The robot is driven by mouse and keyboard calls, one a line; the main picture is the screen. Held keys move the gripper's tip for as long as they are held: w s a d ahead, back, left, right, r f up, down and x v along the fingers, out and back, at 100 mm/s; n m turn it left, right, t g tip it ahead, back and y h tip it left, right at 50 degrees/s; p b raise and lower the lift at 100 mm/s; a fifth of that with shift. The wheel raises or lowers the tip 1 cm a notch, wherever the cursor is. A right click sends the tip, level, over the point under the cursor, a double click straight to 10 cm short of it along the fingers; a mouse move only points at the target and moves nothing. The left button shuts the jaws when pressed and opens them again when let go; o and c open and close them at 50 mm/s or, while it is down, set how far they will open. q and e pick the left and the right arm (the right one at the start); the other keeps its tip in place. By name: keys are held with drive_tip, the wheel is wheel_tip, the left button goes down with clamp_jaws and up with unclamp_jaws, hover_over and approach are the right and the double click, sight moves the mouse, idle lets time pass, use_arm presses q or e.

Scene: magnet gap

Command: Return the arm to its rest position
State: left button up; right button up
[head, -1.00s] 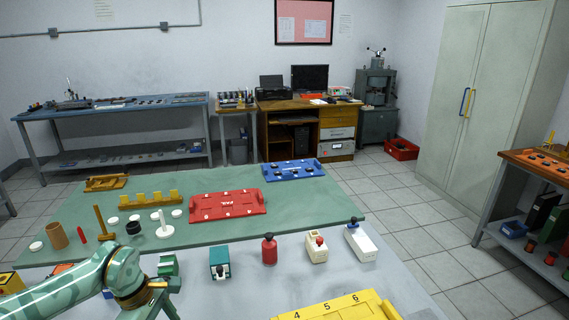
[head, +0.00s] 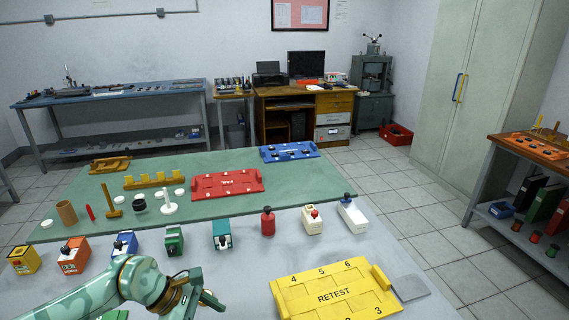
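My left arm comes in from the lower left in green camouflage colours. Its gripper (head: 208,299) is low over the near grey part of the table, left of the yellow RETEST tray (head: 320,293). The fingers are small and partly hidden behind the wrist, so I cannot tell whether they are open or shut. I see nothing clearly held in them. My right gripper is not in view.
A row of small blocks, including yellow (head: 24,260), orange (head: 74,255), teal (head: 222,235) and white (head: 351,215) ones, stands beyond the arm, with a red bottle (head: 267,221). A red FAIL tray (head: 227,184) and blue tray (head: 289,152) lie on the green mat (head: 310,184).

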use_arm(q)
drive_tip(key=s+d+r+n+t+h, duration=0.1)
drive_tip(key=d+r+n+t+h, duration=0.85)
drive_tip(key=d+r+n, duration=0.3)
drive_tip(key=w+a+r+n+t+y, duration=0.1)
drive_tip(key=a+r+n+t+y, duration=0.1)
drive_tip(key=a+n+t+y, duration=1.1)
drive_tip(key=s+a+f+n+g+y, duration=0.4)
drive_tip(key=a+f+n+g+y, duration=0.25)
drive_tip(key=n, duration=0.75)
drive_tip(key=s+a+f+n+g+y, duration=0.1)
drive_tip(key=s+a+f+n+g, duration=0.35)
drive_tip(key=s, duration=0.35)
drive_tip(key=s+a+f+n+g+y, duration=0.1)
drive_tip(key=s+a+f+n+g, duration=0.25)
drive_tip(key=s+f+g, duration=0.35)
drive_tip(key=s+d+f+g+h, duration=0.1)
drive_tip(key=s+d+f, duration=0.2)
drive_tip(key=f, duration=0.8)
drive_tip(key=s+d+f+g+h, duration=0.1)
drive_tip(key=s+d+f+h, duration=0.1)
drive_tip(key=f, duration=0.9)
drive_tip(key=s+f+n+g+h, duration=0.1)
drive_tip(key=s+f+n+g, duration=0.1)
drive_tip(key=s+f, duration=1.4)
drive_tip(key=s+n, duration=0.1)
drive_tip(key=s, duration=0.2)
drive_tip(key=shift+s+d, duration=0.3)
drive_tip(key=shift+s, duration=0.1)
